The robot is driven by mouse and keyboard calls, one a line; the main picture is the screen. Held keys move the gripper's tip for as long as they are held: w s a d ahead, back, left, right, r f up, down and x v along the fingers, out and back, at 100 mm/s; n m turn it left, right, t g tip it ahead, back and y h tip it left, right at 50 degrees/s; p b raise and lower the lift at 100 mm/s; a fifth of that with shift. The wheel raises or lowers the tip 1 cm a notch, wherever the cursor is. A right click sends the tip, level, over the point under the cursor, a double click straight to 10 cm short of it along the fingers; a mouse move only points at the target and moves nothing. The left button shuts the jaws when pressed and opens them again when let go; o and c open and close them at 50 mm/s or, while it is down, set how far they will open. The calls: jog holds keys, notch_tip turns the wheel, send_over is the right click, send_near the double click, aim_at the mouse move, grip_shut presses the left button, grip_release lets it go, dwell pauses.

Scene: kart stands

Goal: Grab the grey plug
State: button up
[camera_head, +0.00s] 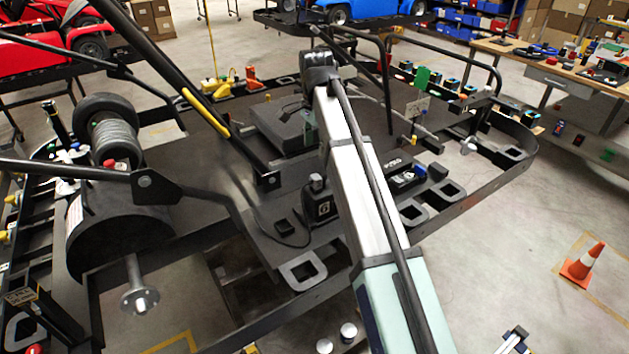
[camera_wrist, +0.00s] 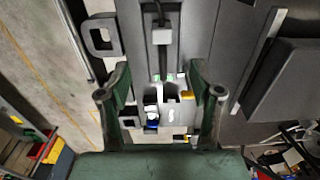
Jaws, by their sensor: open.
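A small light-grey block that looks like the grey plug (camera_wrist: 161,36) shows in the wrist view. It has a dark lead at its upper end and lies on a dark surface beyond my fingertips, roughly in line with the gap between them. My gripper (camera_wrist: 159,70) is open, its two green fingers wide apart with nothing held. Below the fingertips, a grey-and-black unit (camera_wrist: 172,113) with a blue part shows between the fingers. In the head view, my arm hides much of the gripper area, and I cannot surely pick out the plug there.
The black kart frame (camera_head: 470,200) surrounds the work area.

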aim_at(316, 176)
notch_tip(316, 176, down, 7)
jog(key=shift+r+p, duration=0.1)
jog(key=shift+p, duration=0.7)
jog(key=shift+w+f+p, duration=0.2)
jog(key=shift+f+p, duration=1)
jog(key=shift+f, duration=1.45)
grip_shut()
